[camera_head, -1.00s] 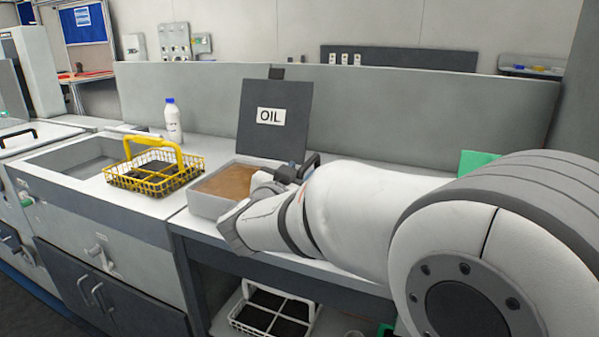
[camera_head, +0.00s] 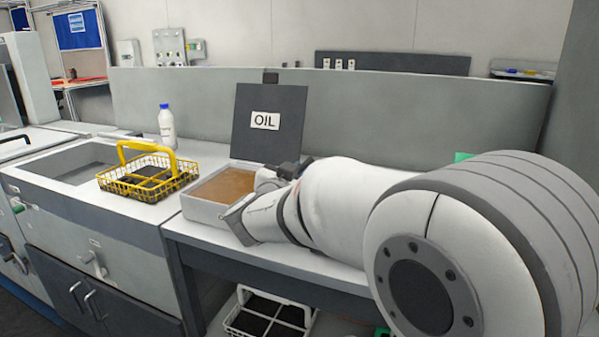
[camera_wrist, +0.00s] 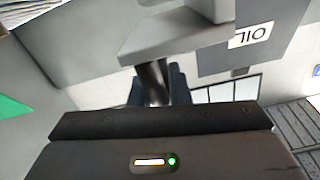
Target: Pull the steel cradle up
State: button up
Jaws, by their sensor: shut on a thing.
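My gripper (camera_wrist: 168,85) shows in the wrist view as dark blue-black fingers. They are shut on a dark, shiny upright bar (camera_wrist: 154,78) below a flat grey piece (camera_wrist: 180,36). I take the bar to be part of the steel cradle; the rest of the cradle cannot be made out. In the head view my forearm and wrist reach to the right end of the oil tank (camera_head: 228,186), and they hide the gripper and what it holds. The tank is open, with brown liquid inside. Its dark lid, marked OIL (camera_head: 268,120), stands upright behind.
A yellow wire basket (camera_head: 147,180) stands on the sink unit left of the tank, with a white bottle (camera_head: 166,125) behind it. A white basket (camera_head: 265,318) sits under the bench. A grey back panel (camera_head: 400,112) runs behind the bench.

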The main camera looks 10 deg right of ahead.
grip_shut()
notch_tip(320, 180, up, 7)
jog(key=p, duration=0.6)
jog(key=shift+f+p, duration=0.15)
jog(key=shift+p, duration=0.25)
jog(key=shift+o, duration=2)
grip_release()
jog(key=shift+a, duration=0.1)
jog(key=o, duration=0.4)
jog(key=shift+f, duration=0.15)
jog(key=v, duration=0.7)
jog(key=shift+s+a, duration=0.25)
jog(key=shift+s, duration=0.1)
